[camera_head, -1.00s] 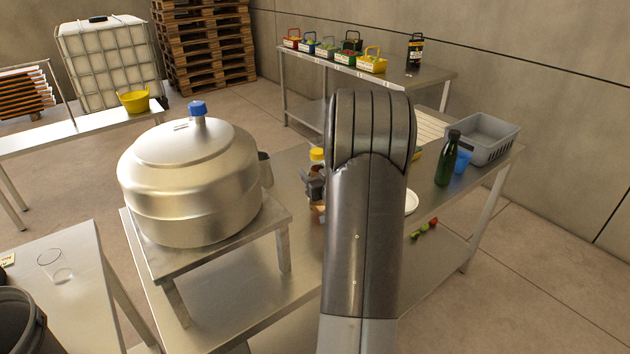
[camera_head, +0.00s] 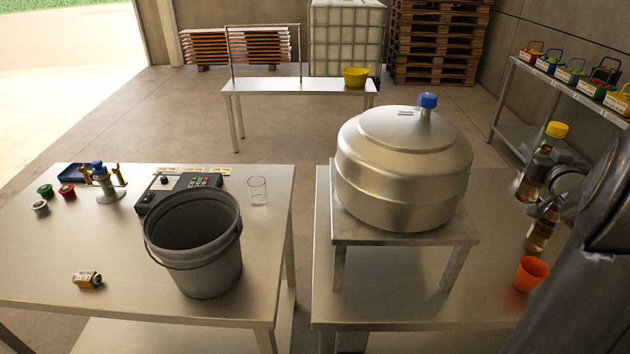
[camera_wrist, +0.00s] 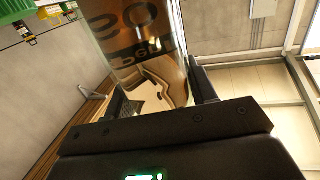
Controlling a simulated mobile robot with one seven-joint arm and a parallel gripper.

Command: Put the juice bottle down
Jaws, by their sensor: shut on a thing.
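The juice bottle (camera_head: 539,172) has a yellow cap, a clear body and brown contents. It is at the right of the head view, nearly upright with a slight tilt. In the wrist view the bottle (camera_wrist: 140,30), with dark lettering on a brown label, sits between the two fingers of my gripper (camera_wrist: 162,95). I cannot tell whether its base touches the steel table (camera_head: 420,300).
An orange cup (camera_head: 531,273) stands just in front of the bottle. A large metal vessel (camera_head: 403,170) on a stand is to its left. The left table (camera_head: 110,270) holds a grey bucket (camera_head: 205,265), a clear glass (camera_head: 257,191) and small items, with bare room at its front left.

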